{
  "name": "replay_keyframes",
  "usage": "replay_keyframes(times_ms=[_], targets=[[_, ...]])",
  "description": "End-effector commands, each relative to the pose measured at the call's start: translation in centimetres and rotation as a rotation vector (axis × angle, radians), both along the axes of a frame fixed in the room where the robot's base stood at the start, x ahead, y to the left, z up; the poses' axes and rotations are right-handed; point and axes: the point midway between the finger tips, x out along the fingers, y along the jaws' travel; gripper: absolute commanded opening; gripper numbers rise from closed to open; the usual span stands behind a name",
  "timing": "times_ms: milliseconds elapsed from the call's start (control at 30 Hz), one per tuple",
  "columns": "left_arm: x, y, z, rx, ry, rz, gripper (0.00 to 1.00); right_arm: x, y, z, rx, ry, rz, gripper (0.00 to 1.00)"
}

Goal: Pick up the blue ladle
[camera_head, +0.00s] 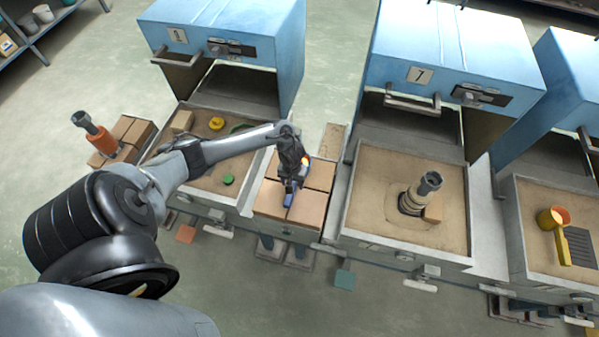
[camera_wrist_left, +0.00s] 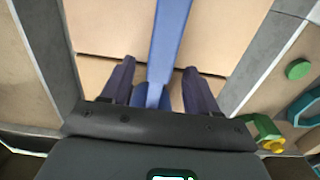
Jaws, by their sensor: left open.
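The blue ladle (camera_head: 289,199) lies on the tan blocks of the stand between the two left stations, mostly hidden under my left gripper (camera_head: 291,186). An orange glow shows beside the gripper, probably in the ladle's bowl. In the left wrist view the blue handle (camera_wrist_left: 171,40) runs lengthwise between the two fingers of my left gripper (camera_wrist_left: 158,68). The fingers are open, one on each side of the handle. I cannot tell whether either finger touches it.
A yellow ladle (camera_head: 556,240) rests on the far right station. A grey-topped tool (camera_head: 418,190) stands in the middle sand tray (camera_head: 372,215). An orange tool (camera_head: 101,142) stands at the left. Blue furnace hoods (camera_head: 455,45) rise behind. The left tray has a green disc (camera_head: 228,179).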

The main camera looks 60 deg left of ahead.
Motion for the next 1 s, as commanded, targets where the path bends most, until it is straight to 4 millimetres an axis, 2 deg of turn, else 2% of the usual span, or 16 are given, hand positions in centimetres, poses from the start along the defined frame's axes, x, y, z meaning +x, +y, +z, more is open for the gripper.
replay_keyframes(times_ms=[33, 200, 533, 900, 1000], targets=[[0.3, 0.0, -1.0, 0.0, 0.0, 0.002, 0.6, 0.0, 0.0, -0.6, 0.001, 0.0, -0.001, 0.43], [0.2, 0.1, -2.6, 0.0, -0.001, 0.001, 0.6, 0.0, 0.0, -1.1, 0.001, 0.0, -0.001, 0.43], [0.2, 0.1, -2.9, 0.001, -0.001, -0.001, 0.58, 0.0, -0.1, -1.1, -0.004, 0.0, 0.003, 0.43], [0.2, 0.1, -2.9, 0.001, -0.001, 0.0, 0.01, 0.0, -0.2, -1.1, -0.011, 0.0, 0.006, 0.43], [0.3, 0.1, -2.8, 0.001, -0.003, 0.0, 0.0, 0.0, -0.2, -1.1, -0.009, 0.0, 0.006, 0.43]])
